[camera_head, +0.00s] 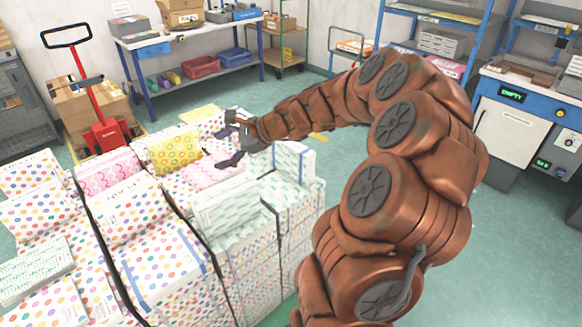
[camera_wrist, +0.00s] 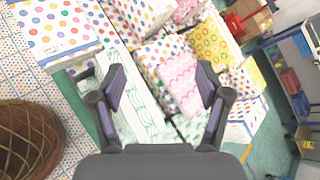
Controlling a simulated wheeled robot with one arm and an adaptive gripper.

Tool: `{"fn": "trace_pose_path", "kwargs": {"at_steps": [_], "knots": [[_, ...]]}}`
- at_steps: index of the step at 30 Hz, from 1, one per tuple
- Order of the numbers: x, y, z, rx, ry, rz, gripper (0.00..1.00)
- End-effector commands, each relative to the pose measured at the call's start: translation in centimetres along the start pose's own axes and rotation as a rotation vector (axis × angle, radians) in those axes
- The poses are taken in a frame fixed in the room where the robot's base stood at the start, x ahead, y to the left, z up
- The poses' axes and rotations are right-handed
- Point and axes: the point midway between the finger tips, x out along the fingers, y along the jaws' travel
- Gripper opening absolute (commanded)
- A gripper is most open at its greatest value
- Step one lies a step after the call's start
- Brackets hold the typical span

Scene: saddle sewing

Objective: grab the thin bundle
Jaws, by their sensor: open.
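My gripper (camera_head: 229,141) is open and empty above the stacked patterned bundles, with its fingers spread. In the wrist view my gripper (camera_wrist: 161,82) has a white bundle with green marks (camera_wrist: 142,105) and a pink wavy bundle (camera_wrist: 181,82) below and between its fingers. The pink wavy bundle (camera_head: 212,174) also shows in the head view, close under the fingers. A white bundle with green marks (camera_head: 228,208) lies at the front of the stack. Several bundles look flat; I cannot tell for sure which one is the thin bundle.
A yellow bundle (camera_head: 172,152) lies left of my gripper, and dotted bundles (camera_head: 160,262) fill the front left. Another green-marked bundle (camera_head: 291,158) stands at the right edge. A red pallet jack (camera_head: 108,135) and a workbench (camera_head: 190,35) are behind. Green floor is free beyond the stack.

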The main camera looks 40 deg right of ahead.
Motion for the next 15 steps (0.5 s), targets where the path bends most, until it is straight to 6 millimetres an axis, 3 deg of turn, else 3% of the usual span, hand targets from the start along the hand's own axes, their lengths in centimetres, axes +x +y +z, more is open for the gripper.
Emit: {"fn": "trace_pose_path", "kwargs": {"at_steps": [1, 4, 9, 12, 15], "knots": [[-0.6, -1.6, -4.0, 0.114, 0.006, -0.077, 0.76], [-3.0, -4.8, -10.7, 0.331, 0.014, -0.230, 0.76], [-7.5, -7.3, -20.8, 0.630, 0.017, -0.441, 0.76], [-9.7, -7.6, -24.8, 0.742, 0.018, -0.525, 0.76], [-10.9, -7.7, -27.0, 0.805, 0.018, -0.571, 0.76]]}}
